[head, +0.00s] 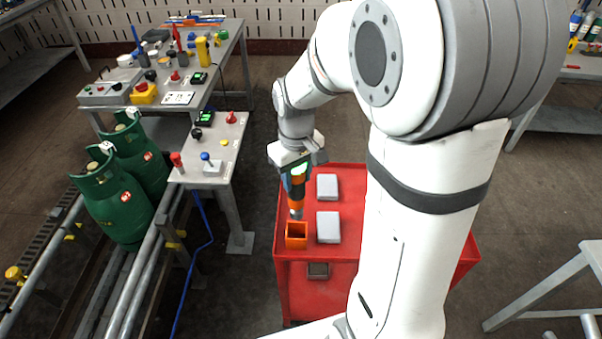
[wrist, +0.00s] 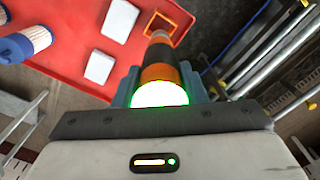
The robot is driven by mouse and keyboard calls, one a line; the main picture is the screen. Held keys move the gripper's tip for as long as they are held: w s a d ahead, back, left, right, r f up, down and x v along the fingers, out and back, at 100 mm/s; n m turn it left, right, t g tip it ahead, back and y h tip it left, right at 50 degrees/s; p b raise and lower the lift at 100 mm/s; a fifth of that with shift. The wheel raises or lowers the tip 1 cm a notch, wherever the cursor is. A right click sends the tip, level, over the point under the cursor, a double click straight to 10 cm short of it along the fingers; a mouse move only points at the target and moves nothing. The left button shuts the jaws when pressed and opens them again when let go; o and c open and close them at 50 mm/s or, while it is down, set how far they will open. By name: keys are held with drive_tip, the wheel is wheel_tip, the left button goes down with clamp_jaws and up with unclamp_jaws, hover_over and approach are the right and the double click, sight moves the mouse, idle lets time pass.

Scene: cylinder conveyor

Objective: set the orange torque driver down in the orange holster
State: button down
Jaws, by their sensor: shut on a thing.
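The orange torque driver (head: 297,196) hangs upright in my gripper (head: 294,172), its grey tip low near the orange holster. In the wrist view the driver (wrist: 158,72) points away from the camera, with a glowing green-white end between the blue fingers of my gripper (wrist: 160,90). The orange holster (head: 296,241) is an open square box at the front left of the red cart top. In the wrist view the holster (wrist: 178,20) shows just past the driver's tip, partly hidden by it. I cannot tell whether the tip is above or inside the opening.
Two light grey boxes (head: 328,187) (head: 329,227) stand on the red cart (head: 283,275) right of the holster. Left is a grey control table (head: 222,150) with knobs, and green gas cylinders (head: 122,205) on the conveyor (head: 130,290). Blue-and-white cylindrical parts (wrist: 28,42) show in the wrist view.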

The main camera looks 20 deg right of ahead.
sight(297, 203)
drive_tip(key=shift+r, duration=0.15)
wheel_tip(297, 203, down, 5)
drive_tip(key=b, duration=0.4)
drive_tip(key=shift+w, duration=0.15)
idle(1.0)
drive_tip(key=shift+f+b, duration=2.05)
drive_tip(key=shift+f, duration=0.8)
